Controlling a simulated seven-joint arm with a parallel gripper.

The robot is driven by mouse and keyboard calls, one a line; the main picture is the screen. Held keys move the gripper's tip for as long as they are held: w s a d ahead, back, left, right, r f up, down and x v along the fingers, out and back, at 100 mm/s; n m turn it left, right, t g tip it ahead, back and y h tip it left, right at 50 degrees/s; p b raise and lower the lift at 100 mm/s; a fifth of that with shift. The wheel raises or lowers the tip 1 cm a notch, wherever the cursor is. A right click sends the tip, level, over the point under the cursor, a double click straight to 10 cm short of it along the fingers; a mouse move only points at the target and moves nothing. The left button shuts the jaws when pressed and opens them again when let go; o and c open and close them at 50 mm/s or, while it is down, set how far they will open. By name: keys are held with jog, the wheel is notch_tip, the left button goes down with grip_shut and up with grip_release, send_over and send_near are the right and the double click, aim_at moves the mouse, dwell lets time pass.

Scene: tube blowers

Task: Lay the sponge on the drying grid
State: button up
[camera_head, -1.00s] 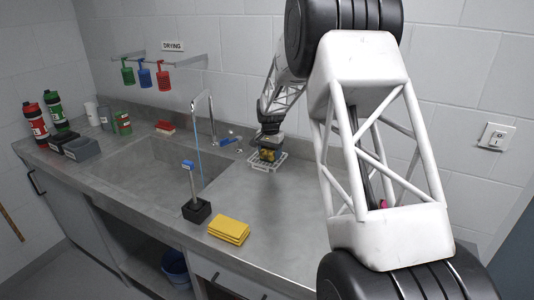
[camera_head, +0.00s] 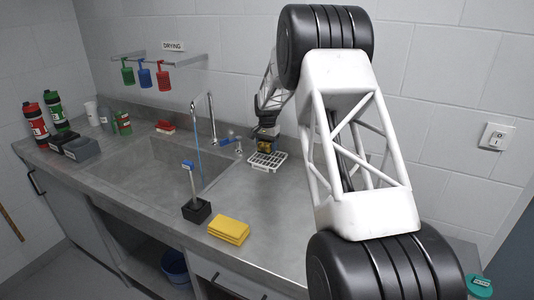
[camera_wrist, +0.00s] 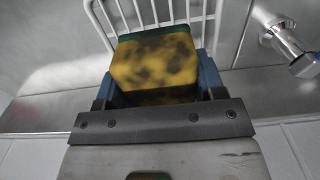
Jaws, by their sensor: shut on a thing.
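The sponge (camera_wrist: 157,60) is yellow with dark stains and has a green layer along its far edge. My gripper (camera_wrist: 157,88) is shut on it, with a blue finger on each side. In the head view the sponge (camera_head: 269,147) shows small and dark below my gripper (camera_head: 267,138), over the back part of the drying grid. The drying grid (camera_head: 266,161) is a white wire rack on the counter, right of the tap. Its white bars (camera_wrist: 108,14) show beyond the sponge in the wrist view. The sponge appears just above the grid; contact cannot be told.
The sink (camera_head: 155,165) with its tap (camera_head: 212,118) lies left of the grid. Folded yellow cloths (camera_head: 229,231) and a black block holding a blue-topped brush (camera_head: 195,209) are on the front counter. The wall stands close behind the grid.

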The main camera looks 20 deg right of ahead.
aim_at(267, 158)
jog(key=shift+f, duration=1.75)
jog(key=shift+f, duration=0.1)
jog(key=o, duration=0.9)
notch_tip(267, 158, up, 12)
jog(key=shift+r, duration=0.1)
